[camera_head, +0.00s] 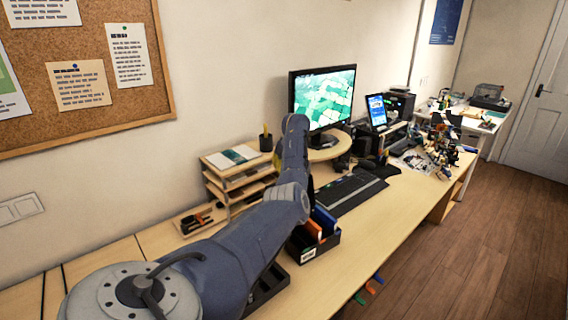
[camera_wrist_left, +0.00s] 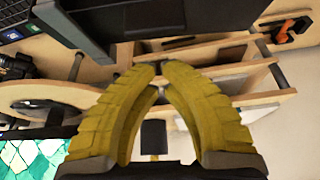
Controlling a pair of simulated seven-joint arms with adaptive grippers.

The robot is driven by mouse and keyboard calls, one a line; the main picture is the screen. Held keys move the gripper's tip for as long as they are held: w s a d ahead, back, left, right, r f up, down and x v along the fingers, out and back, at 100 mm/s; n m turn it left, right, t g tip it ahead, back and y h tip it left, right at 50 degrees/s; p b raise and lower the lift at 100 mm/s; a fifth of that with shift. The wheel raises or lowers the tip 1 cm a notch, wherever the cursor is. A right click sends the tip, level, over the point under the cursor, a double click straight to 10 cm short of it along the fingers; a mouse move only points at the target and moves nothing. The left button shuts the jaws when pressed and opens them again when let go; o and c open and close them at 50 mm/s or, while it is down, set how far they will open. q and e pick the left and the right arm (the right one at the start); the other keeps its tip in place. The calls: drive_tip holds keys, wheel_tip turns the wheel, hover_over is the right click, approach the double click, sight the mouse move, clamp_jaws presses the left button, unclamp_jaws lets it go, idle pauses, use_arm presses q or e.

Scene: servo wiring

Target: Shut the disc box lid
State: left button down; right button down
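A black open-topped box (camera_head: 325,247) with a white label stands on the desk in the head view, with blue and orange upright pieces in it. I cannot tell whether this is the disc box. A large dark panelled thing (camera_wrist_left: 190,18) fills the top of the left wrist view, close to the camera; it may be a box or lid. My left gripper (camera_wrist_left: 160,68) shows two yellow fingers curving inward, tips nearly together, nothing visible between them. In the head view my left arm hides most of it. My right gripper is not in view.
A tiered wooden shelf (camera_head: 211,185) stands left of my arm, with a monitor (camera_head: 322,97) behind. A keyboard (camera_head: 350,192) lies to the right. A low black tray (camera_head: 270,288) is partly behind my arm.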

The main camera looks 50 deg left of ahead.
use_arm(q)
drive_tip(key=shift+s+d+r, duration=0.15)
drive_tip(key=shift+d, duration=0.75)
drive_tip(key=shift+s+d+r, duration=0.1)
drive_tip(key=shift+d, duration=0.8)
drive_tip(key=shift+d, duration=0.1)
